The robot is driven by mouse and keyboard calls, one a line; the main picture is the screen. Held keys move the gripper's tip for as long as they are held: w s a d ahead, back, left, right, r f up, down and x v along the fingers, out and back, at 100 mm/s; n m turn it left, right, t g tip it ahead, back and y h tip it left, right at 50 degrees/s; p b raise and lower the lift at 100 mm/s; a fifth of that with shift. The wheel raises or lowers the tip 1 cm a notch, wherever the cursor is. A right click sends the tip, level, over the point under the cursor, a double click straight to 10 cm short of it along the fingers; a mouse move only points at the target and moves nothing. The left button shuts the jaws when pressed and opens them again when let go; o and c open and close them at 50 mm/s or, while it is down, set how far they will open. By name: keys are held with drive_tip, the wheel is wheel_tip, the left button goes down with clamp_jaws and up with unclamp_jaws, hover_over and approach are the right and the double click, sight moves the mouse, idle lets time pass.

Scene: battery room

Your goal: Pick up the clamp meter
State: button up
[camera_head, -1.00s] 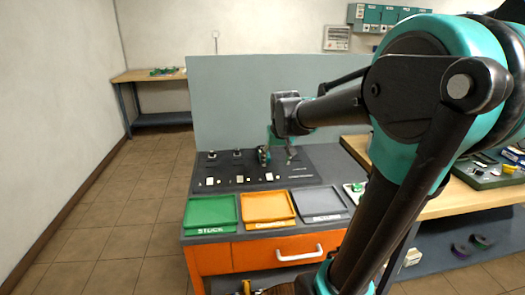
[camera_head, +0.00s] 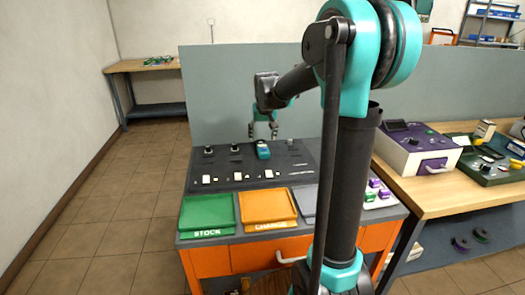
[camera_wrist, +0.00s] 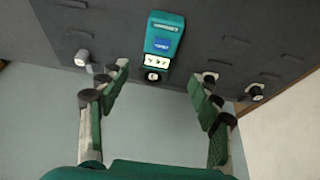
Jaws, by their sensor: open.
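The clamp meter, a teal handheld device (camera_head: 263,150) with a blue label, lies on the dark sloped panel at the back of the workbench. In the wrist view the clamp meter (camera_wrist: 163,36) is at top centre, with a blue patch and white markings. My gripper (camera_head: 263,131) is above and slightly behind it in the head view, fingers pointing down. In the wrist view my gripper (camera_wrist: 166,74) is open and empty. The meter lies between the lines of the two fingers but beyond their tips, apart from them.
Small knobs (camera_wrist: 82,58) stand on the panel to either side. In front are a green tray (camera_head: 207,214), an orange tray (camera_head: 268,207) and a grey tray, partly hidden by my arm. A grey-blue partition (camera_head: 215,90) rises behind. A purple-and-white box (camera_head: 415,150) stands at right.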

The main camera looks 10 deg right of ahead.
sight(263, 147)
drive_tip(key=shift+d+x, duration=0.2)
drive_tip(key=shift+x, duration=3.1)
drive_tip(key=shift+s+f, duration=0.1)
drive_tip(key=shift+s, duration=0.15)
clamp_jaws()
